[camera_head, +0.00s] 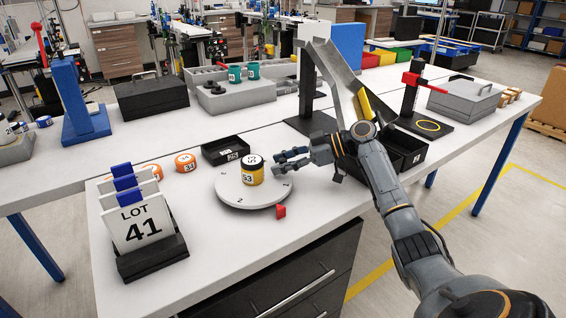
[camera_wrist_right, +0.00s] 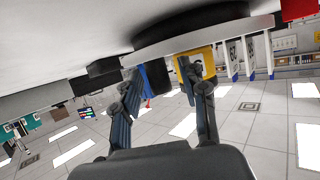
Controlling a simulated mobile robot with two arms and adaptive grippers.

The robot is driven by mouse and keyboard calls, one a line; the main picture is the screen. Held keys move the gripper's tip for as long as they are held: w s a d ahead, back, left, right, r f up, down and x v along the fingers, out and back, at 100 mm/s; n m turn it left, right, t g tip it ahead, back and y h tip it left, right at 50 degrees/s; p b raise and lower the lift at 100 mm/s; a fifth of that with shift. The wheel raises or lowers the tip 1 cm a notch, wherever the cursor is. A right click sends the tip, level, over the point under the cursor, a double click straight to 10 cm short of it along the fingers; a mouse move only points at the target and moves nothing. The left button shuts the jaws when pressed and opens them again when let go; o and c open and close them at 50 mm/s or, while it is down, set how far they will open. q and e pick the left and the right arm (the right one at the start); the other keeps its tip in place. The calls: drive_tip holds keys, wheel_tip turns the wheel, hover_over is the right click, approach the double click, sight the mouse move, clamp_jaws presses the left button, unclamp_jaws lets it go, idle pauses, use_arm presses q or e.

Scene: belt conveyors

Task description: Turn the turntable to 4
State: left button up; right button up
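The turntable (camera_head: 238,194) is a round white disc on the near part of the table. Small dark digits are on it; a 2 shows near its front, and the others are hard to read. My right gripper (camera_head: 284,159) is open and empty beside the disc's far right side, right of the jar. I cannot tell whether it touches the disc. My left gripper is not visible.
A LOT 41 card holder (camera_head: 152,259) stands left of the disc. Orange tape rolls (camera_head: 185,162) and a black bin (camera_head: 226,150) lie behind it. A chute stand (camera_head: 309,122) and a black tray (camera_head: 409,149) are near my right arm. The table in front of the disc is clear.

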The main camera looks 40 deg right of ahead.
wheel_tip(320, 180, up, 10)
idle(0.6)
